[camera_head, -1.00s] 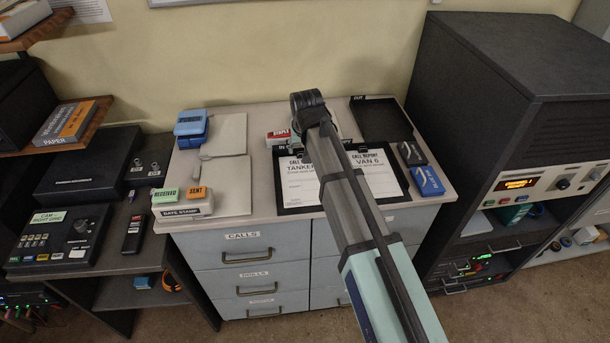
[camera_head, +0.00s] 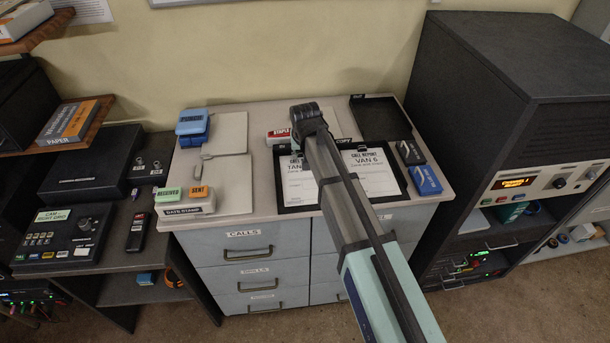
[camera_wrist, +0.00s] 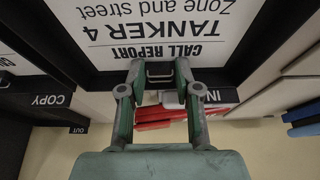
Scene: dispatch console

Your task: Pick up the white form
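Two white forms lie on black boards on the cabinet top. The left white form, marked TANKER (camera_head: 297,186), is partly covered by my arm; the right one reads VAN 6 (camera_head: 372,178). In the wrist view the form reading TANKER 4 (camera_wrist: 165,22) lies at the top, upside down, on its black board (camera_wrist: 242,50). My gripper (camera_wrist: 160,68) is open at the form's heading edge, its fingers apart. A small metal clip (camera_wrist: 160,76) shows between the fingertips; I cannot tell whether they touch it. The fingers are hidden in the head view.
A red stapler (camera_head: 279,137) is behind the left board; red items show just beyond my fingers in the wrist view. An empty black tray (camera_head: 380,117) is at the back. A tall dark rack stands right.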

